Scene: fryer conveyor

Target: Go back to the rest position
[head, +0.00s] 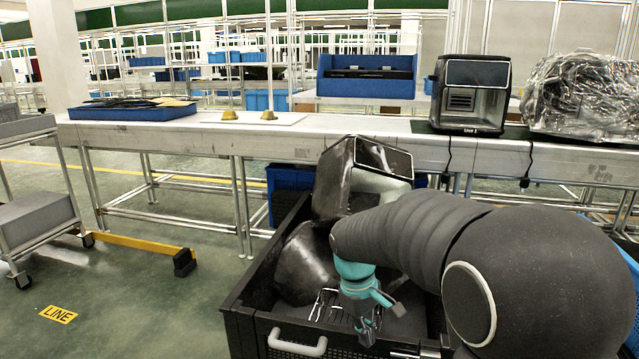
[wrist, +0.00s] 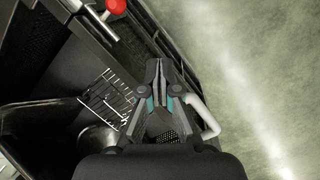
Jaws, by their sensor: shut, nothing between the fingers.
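My gripper (head: 380,320) hangs over the front part of a black crate (head: 262,322), with teal parts on its fingers. In the wrist view my gripper (wrist: 160,68) has its two fingers together with nothing between them. A wire rack (head: 322,303) lies in the crate just left of the gripper, and it also shows in the wrist view (wrist: 106,97). The gripper appears apart from it. My arm hides the right part of the crate.
The crate also holds dark glossy housings (head: 304,262). A light handle (head: 297,345) is on its front. Behind stands a long conveyor table (head: 300,140) with a blue tray (head: 130,112), two yellowish pieces (head: 229,115), a fryer (head: 470,95) and a plastic-wrapped unit (head: 585,95).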

